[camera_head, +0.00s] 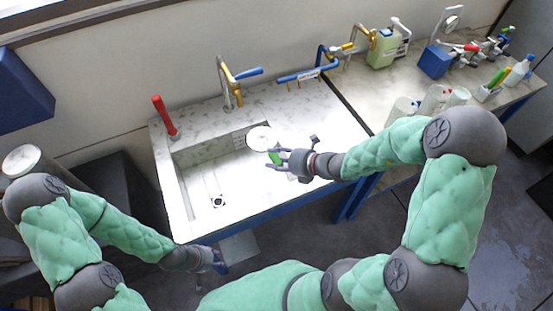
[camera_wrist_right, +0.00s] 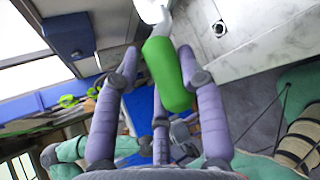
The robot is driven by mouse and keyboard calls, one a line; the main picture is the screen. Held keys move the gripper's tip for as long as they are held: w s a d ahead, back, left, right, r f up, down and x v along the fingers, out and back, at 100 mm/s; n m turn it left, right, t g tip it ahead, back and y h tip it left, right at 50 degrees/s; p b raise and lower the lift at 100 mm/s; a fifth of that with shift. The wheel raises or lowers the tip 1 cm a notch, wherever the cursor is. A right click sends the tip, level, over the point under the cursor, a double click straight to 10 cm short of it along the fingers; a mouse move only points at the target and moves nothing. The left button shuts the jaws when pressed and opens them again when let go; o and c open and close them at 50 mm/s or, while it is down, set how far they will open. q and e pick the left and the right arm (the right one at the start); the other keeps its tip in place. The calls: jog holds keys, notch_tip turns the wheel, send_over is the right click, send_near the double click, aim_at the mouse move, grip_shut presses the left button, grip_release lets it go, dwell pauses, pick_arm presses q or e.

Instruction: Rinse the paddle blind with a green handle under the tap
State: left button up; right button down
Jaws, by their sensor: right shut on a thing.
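The paddle blind has a pale round disc (camera_head: 262,138) and a green handle (camera_head: 275,158). My right gripper (camera_head: 274,161) is shut on the handle, with the disc pointing away over the right part of the sink (camera_head: 187,190). In the right wrist view the green handle (camera_wrist_right: 170,76) lies between the purple fingers, and only part of the pale disc (camera_wrist_right: 152,10) shows at the top edge. A brass tap (camera_head: 229,84) with a blue lever stands behind the sink, to the left of the disc. My left gripper (camera_head: 219,263) hangs empty in front of the bench; its opening is unclear.
A red-handled item (camera_head: 166,117) stands at the sink's back left corner. Blue piping with brass fittings (camera_head: 312,72) stands behind the counter to the right. The right bench carries a green container (camera_head: 383,48), white vessels (camera_head: 435,99) and bottles (camera_head: 517,70). The sink basin is empty.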

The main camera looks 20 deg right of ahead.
jog(key=shift+w+a+f, duration=0.1)
jog(key=shift+w+f, duration=0.05)
jog(key=shift+w, duration=0.55)
jog(key=shift+w+a+f+b, duration=0.1)
jog(key=shift+w+a+b, duration=0.1)
jog(key=shift+w+b, duration=0.35)
jog(key=b, duration=0.2)
send_near(252, 136)
jog(key=shift+w+a+f, duration=0.35)
jog(key=shift+a+f, duration=0.2)
jog(key=shift+a, duration=0.05)
jog(key=shift+w+a+f, duration=0.35)
jog(key=shift+a+f, duration=0.25)
jog(key=shift+a, duration=0.05)
jog(key=shift+w+a+f, duration=0.3)
jog(key=shift+a+f, duration=0.25)
jog(key=shift+a, duration=0.05)
jog(key=shift+w+a+f, duration=0.1)
jog(key=shift+w+a, duration=0.05)
jog(key=shift+w, duration=0.55)
jog(key=shift+w+a+f, duration=0.15)
jog(key=shift+w, duration=0.55)
jog(key=shift+w+a+f, duration=0.1)
jog(key=shift+w+a, duration=0.05)
jog(key=shift+w, duration=0.5)
jog(key=shift+s, duration=0.1)
jog(key=s+d, duration=0.1)
jog(key=s, duration=0.6)
jog(key=shift+s+d, duration=0.3)
jog(key=shift+d, duration=0.1)
